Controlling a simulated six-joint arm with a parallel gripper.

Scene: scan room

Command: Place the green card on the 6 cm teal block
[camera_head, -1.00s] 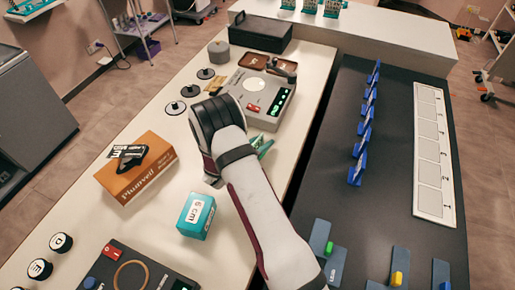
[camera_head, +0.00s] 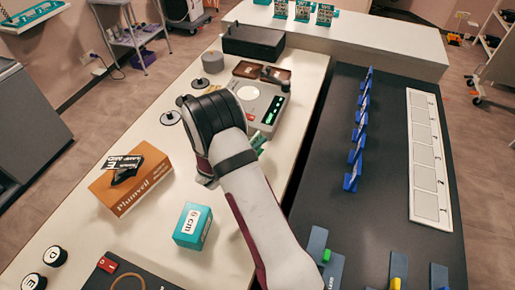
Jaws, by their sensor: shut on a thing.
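The teal block (camera_head: 193,226), marked "6 cm", stands on the white table, below and left of my wrist in the picture. Its top looks bare. A green piece, which looks like the green card (camera_head: 259,143), shows partly at the right edge of my wrist (camera_head: 215,118). My wrist and forearm hide the rest of it. My gripper's fingertips are also hidden there; the green piece moves with the arm, so it is held. The gripper is above and right of the block in the picture, apart from it.
An orange box (camera_head: 130,192) with a dark labelled item on top stands left of the block. A grey device (camera_head: 268,96) with a green display lies beyond my wrist. Black weights (camera_head: 170,118) are on the left. A dark panel (camera_head: 385,150) with blue holders is right.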

